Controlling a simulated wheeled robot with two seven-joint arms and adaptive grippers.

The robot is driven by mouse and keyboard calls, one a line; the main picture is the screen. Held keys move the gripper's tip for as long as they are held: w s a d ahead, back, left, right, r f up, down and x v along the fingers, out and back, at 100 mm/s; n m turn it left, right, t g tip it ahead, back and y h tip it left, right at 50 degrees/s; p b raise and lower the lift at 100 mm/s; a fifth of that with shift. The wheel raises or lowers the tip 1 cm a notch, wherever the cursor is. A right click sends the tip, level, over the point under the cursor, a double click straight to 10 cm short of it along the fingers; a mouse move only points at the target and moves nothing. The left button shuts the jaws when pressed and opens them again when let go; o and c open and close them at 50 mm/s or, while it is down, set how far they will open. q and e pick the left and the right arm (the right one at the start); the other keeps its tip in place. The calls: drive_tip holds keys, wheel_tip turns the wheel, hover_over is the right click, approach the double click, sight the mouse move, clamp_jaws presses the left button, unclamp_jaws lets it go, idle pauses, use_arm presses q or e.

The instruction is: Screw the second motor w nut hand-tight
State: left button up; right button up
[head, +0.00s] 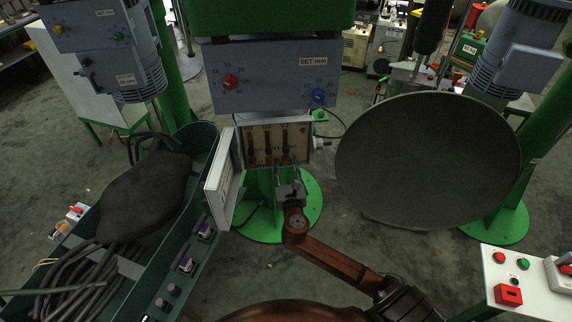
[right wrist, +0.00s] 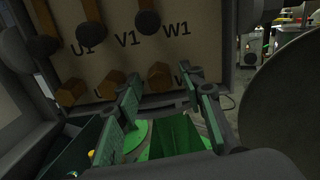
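The motor's open terminal box (head: 243,150) is below the blue-grey control panel, with labels such as W2, U2, V2 and dark-ended brown leads. In the right wrist view its board (right wrist: 120,62) reads U1, V1, W1. Brass-coloured hex nuts sit in a row there: a left one (right wrist: 70,92), a middle one (right wrist: 110,82) and a right one (right wrist: 158,77). My right gripper (head: 290,180) is just below the box; its green-padded fingers (right wrist: 163,88) are apart, on either side of the right nut in the picture. Contact cannot be told. My left gripper is out of view.
The box's open cover (head: 222,178) stands out at the left. A green tray (head: 170,262) with cables and a dark lump is at lower left. A large grey disc (head: 430,160) hangs close on the right. A switch box (head: 525,283) is at lower right.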

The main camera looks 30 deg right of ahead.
drive_tip(key=shift+c, duration=0.3)
clamp_jaws()
